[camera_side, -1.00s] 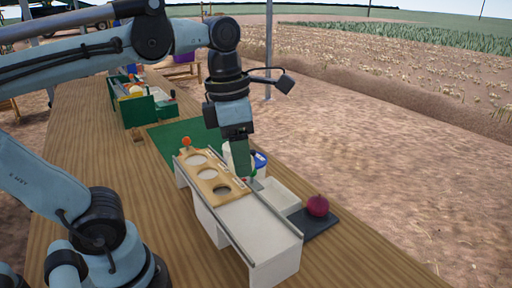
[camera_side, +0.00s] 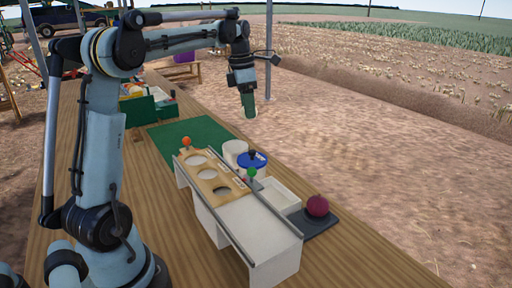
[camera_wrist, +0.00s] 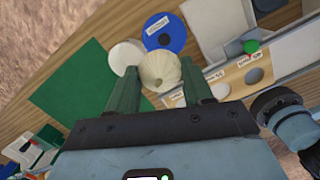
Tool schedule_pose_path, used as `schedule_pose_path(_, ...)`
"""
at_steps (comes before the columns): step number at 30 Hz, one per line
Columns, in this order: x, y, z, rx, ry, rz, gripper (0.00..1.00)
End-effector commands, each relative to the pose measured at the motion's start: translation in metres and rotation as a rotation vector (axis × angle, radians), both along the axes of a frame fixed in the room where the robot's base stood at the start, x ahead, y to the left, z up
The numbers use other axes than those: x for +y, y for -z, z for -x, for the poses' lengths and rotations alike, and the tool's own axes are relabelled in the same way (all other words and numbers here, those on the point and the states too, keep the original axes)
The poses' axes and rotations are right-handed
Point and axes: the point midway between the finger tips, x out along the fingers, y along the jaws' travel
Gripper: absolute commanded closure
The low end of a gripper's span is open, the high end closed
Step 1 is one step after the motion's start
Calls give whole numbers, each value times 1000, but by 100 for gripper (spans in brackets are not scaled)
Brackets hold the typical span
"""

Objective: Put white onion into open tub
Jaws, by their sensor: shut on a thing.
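The white onion (camera_wrist: 160,71) is held between the green fingers of my gripper (camera_wrist: 160,85) in the wrist view. In the side view my gripper (camera_side: 249,108) is raised above and beyond the tubs, and its fingers hide most or all of the onion. A round white tub (camera_side: 234,148) stands on the table's far side, and also shows in the wrist view (camera_wrist: 124,55), partly behind the onion. Its inside is hard to make out. A blue-topped round tub (camera_side: 252,160) with a white label stands right beside it.
A wooden board with holes (camera_side: 211,180) tops a white chute (camera_side: 255,228). An orange knob (camera_side: 187,142) and green knob (camera_side: 252,172) stand by it. A white bin (camera_side: 278,190) and red onion (camera_side: 317,206) on a dark pad are right.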

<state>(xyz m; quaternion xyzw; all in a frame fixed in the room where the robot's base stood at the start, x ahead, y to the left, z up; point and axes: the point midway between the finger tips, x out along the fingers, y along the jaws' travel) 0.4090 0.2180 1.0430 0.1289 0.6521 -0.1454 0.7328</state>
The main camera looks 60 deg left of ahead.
Motion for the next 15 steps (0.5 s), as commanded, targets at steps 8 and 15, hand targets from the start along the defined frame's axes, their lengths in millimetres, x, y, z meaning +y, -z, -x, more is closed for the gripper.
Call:
schedule_pose_path(8, 65, 27, -4, -3, -3, 1, 80)
schedule_pose_path(15, 78, 39, -4, -4, 0, 2, 80)
